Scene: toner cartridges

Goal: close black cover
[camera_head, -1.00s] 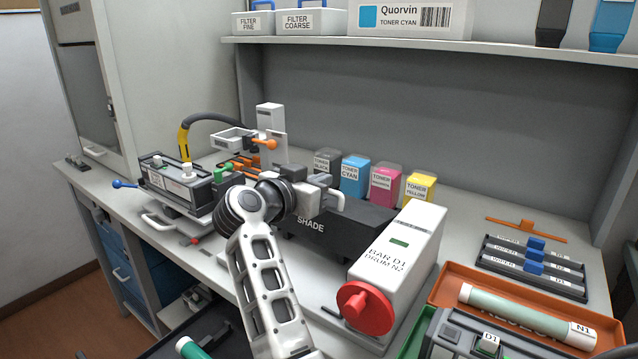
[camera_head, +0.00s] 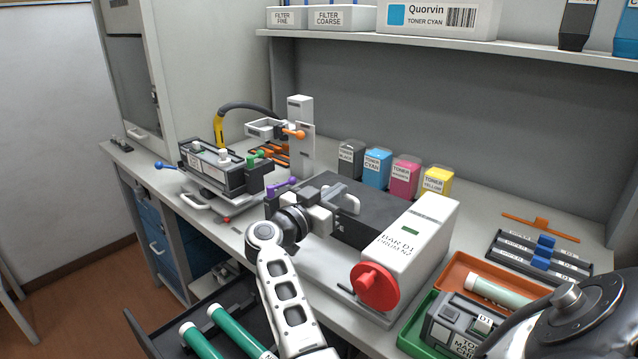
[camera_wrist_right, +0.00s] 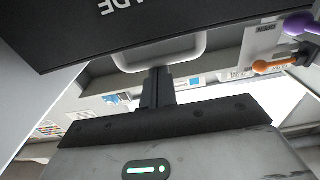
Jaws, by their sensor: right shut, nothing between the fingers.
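The black cover (camera_head: 376,212) lies over the middle of the white machine (camera_head: 425,240), its flat top facing up. A pale loop handle (camera_head: 345,193) shows on it. In the right wrist view the dark cover (camera_wrist_right: 190,22) fills the top, with upside-down lettering, and its handle (camera_wrist_right: 165,57) hangs at the near edge. My right gripper (camera_head: 343,207) is at the cover's front left, just before the handle, and hides part of the front face. Its dark fingers (camera_wrist_right: 157,78) are together and empty; whether they touch the handle I cannot tell. My left gripper is out of view.
A red knob (camera_head: 374,288) sticks out of the machine's front. Toner boxes (camera_head: 377,168) stand behind the cover. A purple lever (camera_head: 282,187) and an orange-knobbed post (camera_head: 298,140) are at left. An open drawer with green tubes (camera_head: 235,328) lies below; an orange tray (camera_head: 455,275) sits right.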

